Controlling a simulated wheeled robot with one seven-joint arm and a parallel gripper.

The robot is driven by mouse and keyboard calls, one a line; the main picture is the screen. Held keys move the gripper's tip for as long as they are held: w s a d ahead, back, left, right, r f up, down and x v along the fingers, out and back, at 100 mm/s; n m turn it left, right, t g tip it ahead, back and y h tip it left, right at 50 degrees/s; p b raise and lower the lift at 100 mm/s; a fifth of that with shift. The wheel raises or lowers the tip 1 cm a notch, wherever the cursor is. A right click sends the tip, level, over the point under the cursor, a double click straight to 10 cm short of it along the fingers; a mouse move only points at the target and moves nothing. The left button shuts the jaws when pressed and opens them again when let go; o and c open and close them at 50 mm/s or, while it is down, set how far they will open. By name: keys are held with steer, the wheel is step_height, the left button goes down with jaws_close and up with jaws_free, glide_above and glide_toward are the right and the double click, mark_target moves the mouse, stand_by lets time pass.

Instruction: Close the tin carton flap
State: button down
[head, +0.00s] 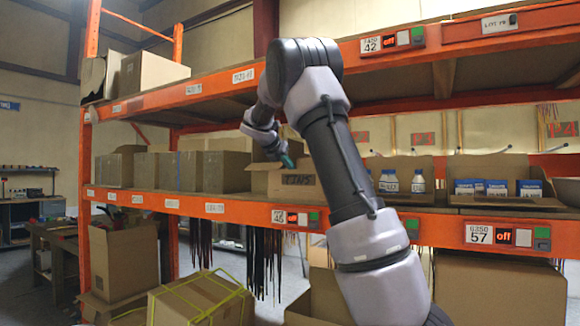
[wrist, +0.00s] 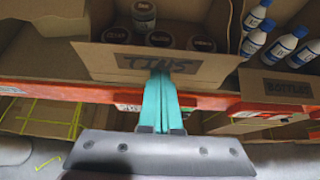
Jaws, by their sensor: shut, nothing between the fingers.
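The tin carton (head: 298,186) is a brown cardboard box on the middle shelf, with dark lettering on its front. In the wrist view its front panel or flap (wrist: 215,68) reads TINS, and I cannot tell which of the two it is. The carton is open on top; several round-lidded tins (wrist: 158,39) show behind that panel. My gripper (wrist: 160,78) has teal fingers, closed together and empty, at the lower middle edge of the labelled panel. Whether they touch it is unclear.
An open carton of white bottles with blue caps (wrist: 287,42) stands right of the tins, labelled BOTTLES. Closed brown boxes (head: 222,172) stand to the left. The orange shelf beam (head: 240,211) runs below the carton front. The upper shelf (head: 215,92) is overhead.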

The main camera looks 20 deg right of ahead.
steer(key=s+a+r, duration=0.4)
steer(key=a+r, duration=0.1)
steer(key=r, duration=0.2)
steer(key=s+d+f+m+g+y, duration=0.1)
steer(key=s+f+m+y, duration=0.3)
steer(key=s, duration=0.3)
steer(key=s+f+m+y, duration=0.2)
steer(key=s+f+m, duration=0.2)
steer(key=s+m, duration=0.25)
steer(key=s+a+f+m+y, duration=0.1)
steer(key=s+a+f+m, duration=0.2)
steer(key=s+m, duration=0.3)
steer(key=s+a+f+m+y, duration=0.2)
steer(key=s+a+f+m, duration=0.2)
steer(key=s, duration=0.5)
steer(key=s+a+f+m+t+y, duration=0.1)
steer(key=s+a+f+m, duration=0.3)
steer(key=s+m, duration=0.4)
steer(key=shift+s+a+m+y, duration=0.15)
steer(key=shift+s+m+y, duration=0.1)
steer(key=shift+m+y, duration=0.4)
steer(key=shift+f, duration=0.1)
